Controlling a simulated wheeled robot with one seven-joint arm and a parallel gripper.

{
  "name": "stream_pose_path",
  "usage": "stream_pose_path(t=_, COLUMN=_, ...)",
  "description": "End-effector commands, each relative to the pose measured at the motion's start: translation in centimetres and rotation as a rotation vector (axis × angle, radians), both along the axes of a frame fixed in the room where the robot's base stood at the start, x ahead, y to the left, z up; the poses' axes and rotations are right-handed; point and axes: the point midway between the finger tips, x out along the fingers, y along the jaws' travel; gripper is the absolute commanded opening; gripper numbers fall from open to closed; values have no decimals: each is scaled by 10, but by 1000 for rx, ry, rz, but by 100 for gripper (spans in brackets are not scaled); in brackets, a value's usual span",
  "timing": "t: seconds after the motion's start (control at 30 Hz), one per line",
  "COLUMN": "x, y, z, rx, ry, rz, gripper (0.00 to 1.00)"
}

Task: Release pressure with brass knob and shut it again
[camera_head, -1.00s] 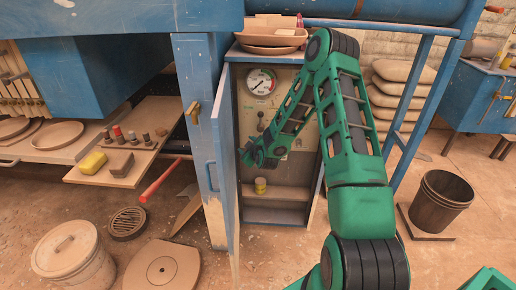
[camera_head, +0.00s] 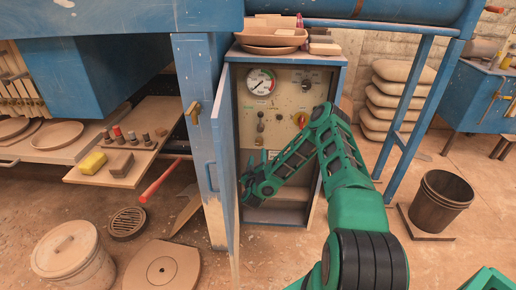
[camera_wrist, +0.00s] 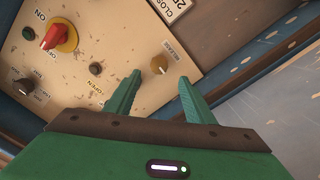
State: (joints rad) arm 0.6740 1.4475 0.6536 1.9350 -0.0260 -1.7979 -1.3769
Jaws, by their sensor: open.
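The brass knob (camera_wrist: 160,64), under a RELEASE label, sits on the cream control panel (camera_wrist: 105,35) in the wrist view. My gripper (camera_wrist: 159,82) is open, its two green fingers pointing toward the panel. The knob appears just beyond the fingertips and between them; the distance to it is hard to judge. Nothing is between the fingers. In the head view my gripper (camera_head: 247,184) is low in the open cabinet, below the panel's gauge (camera_head: 261,82). I cannot surely pick out the brass knob in the head view.
A red switch on a yellow plate (camera_wrist: 60,38), a green button (camera_wrist: 28,34) and dark knobs share the panel. The blue cabinet door (camera_head: 224,165) stands open left of my gripper. Bowls (camera_head: 272,38) sit on the cabinet top. A dark bucket (camera_head: 441,203) stands at right.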

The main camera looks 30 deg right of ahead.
Motion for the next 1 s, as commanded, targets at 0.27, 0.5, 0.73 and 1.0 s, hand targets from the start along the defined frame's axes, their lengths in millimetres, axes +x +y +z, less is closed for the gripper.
stream_pose_path(t=0.27, x=41, y=-28, z=1, rx=-3, ry=-1, rz=-1, gripper=49)
stream_pose_path(t=0.5, x=68, y=-46, z=0, rx=0, ry=-1, rz=1, gripper=49)
stream_pose_path(t=0.73, x=77, y=-53, z=0, rx=-2, ry=1, rz=1, gripper=49)
stream_pose_path(t=1.0, x=78, y=-53, z=0, rx=-1, ry=1, rz=2, gripper=42)
